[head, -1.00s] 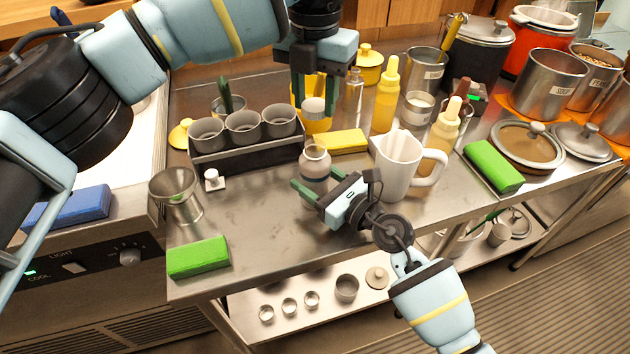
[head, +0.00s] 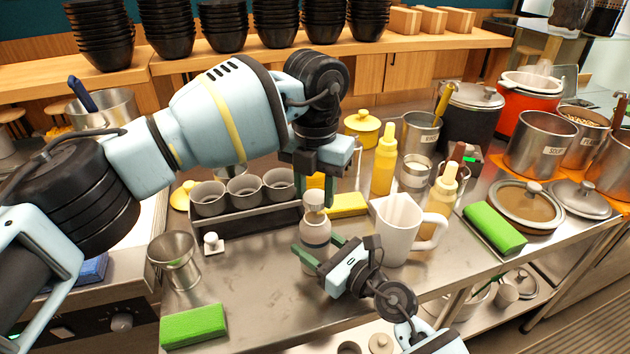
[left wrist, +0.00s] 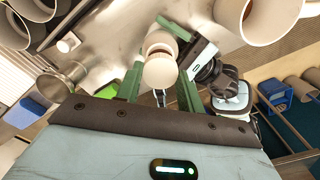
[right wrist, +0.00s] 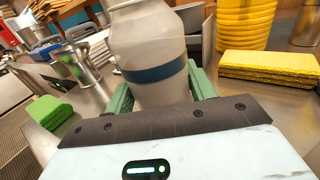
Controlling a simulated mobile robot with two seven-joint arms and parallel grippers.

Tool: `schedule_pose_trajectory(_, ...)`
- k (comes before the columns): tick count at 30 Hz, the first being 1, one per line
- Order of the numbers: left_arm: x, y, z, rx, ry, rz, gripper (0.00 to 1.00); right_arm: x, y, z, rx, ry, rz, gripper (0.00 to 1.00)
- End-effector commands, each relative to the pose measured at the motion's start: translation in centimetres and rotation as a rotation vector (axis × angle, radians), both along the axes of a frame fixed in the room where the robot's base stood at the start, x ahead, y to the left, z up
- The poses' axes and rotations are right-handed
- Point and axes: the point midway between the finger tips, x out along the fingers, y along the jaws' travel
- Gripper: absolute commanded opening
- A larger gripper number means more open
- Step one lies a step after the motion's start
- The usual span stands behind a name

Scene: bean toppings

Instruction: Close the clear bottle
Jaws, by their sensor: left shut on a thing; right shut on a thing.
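The clear bottle (head: 315,234), pale with a dark blue band, stands upright between the fingers of my right gripper (head: 318,256). Its body fills the middle of the right wrist view (right wrist: 152,60), between the green fingers. My left gripper (head: 314,190) is above the bottle, shut on a pale round cap (head: 314,199). In the left wrist view the cap (left wrist: 160,71) sits between the green fingertips, with the bottle's mouth (left wrist: 159,42) partly showing behind it. In the head view the cap is right over the bottle's neck. I cannot tell whether they touch.
A white pitcher (head: 398,232) stands close right of the bottle. A yellow sponge (head: 346,206) and a rack of metal cups (head: 243,219) are behind. A metal cup (head: 175,262) and green sponge (head: 194,326) are at left.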

Motion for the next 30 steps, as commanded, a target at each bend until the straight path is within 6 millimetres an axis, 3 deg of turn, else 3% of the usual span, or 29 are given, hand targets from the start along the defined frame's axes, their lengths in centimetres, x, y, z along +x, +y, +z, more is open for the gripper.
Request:
schedule_pose_trajectory(11, 0.0, 0.0, 0.1, 0.000, -0.001, 0.001, 0.14, 0.0, 0.0, 0.0, -0.001, 0.001, 0.000, 0.14)
schedule_pose_trajectory(30, 0.0, 0.0, -1.7, -0.001, 0.000, 0.001, 0.14, 0.0, 0.0, 0.0, -0.001, 0.001, 0.000, 0.14)
